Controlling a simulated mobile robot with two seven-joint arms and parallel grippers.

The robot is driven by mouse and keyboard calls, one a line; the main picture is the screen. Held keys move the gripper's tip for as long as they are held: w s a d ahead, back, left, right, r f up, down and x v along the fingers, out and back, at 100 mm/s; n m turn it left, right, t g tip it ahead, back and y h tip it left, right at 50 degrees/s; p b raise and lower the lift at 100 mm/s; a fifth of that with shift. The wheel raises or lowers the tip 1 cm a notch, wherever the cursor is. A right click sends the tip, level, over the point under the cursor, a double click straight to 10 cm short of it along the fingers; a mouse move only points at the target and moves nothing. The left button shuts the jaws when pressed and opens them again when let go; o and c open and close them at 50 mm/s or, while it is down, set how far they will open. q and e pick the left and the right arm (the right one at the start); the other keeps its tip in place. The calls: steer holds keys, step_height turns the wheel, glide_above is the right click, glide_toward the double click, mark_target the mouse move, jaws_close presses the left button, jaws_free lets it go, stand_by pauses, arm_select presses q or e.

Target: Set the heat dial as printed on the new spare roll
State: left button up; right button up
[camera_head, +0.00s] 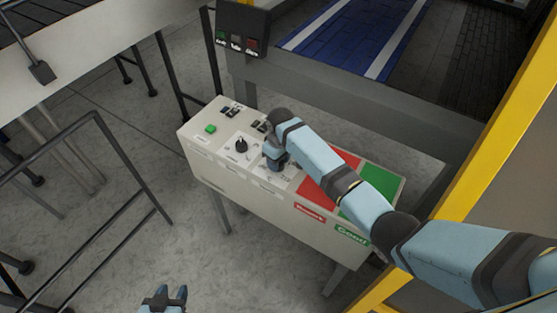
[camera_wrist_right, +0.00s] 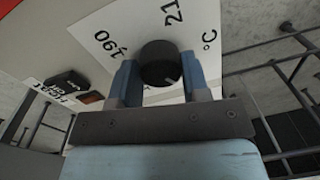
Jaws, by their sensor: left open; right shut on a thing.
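The heat dial (camera_wrist_right: 160,62) is a round black knob in the right wrist view. Its white plate shows "190", "21" with the rest cut off or hidden, and "°C". A small pale mark shows on the knob's lower right. My right gripper (camera_head: 274,160) is at the control box, and in the right wrist view its two blue fingers are shut on the knob from both sides. In the head view the gripper hides this dial. My left gripper (camera_head: 165,297) is open and empty at the bottom edge, away from the box. No spare roll is in view.
The control box (camera_head: 215,168) also carries a green button (camera_head: 210,129), another black knob (camera_head: 241,145), switches, a red area (camera_head: 326,185) and a green area (camera_head: 380,182). A yellow frame (camera_head: 480,140) stands at right. Rails (camera_head: 130,170) stand at left.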

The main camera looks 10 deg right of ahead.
steer(key=shift+r, duration=0.1)
steer(key=o, duration=0.9)
arm_select(q)
steer(key=shift+s+f+m+b, duration=0.1)
steer(key=shift+f+m+b, duration=0.2)
steer(key=shift+f+b, duration=0.45)
arm_select(e)
steer(key=r, duration=1.3)
steer(key=shift+w+d+r, duration=0.2)
steer(key=shift+d+r, duration=0.1)
steer(key=shift+r, duration=0.05)
arm_select(q)
steer(key=shift+w+r, duration=0.25)
steer(key=shift+r, duration=0.05)
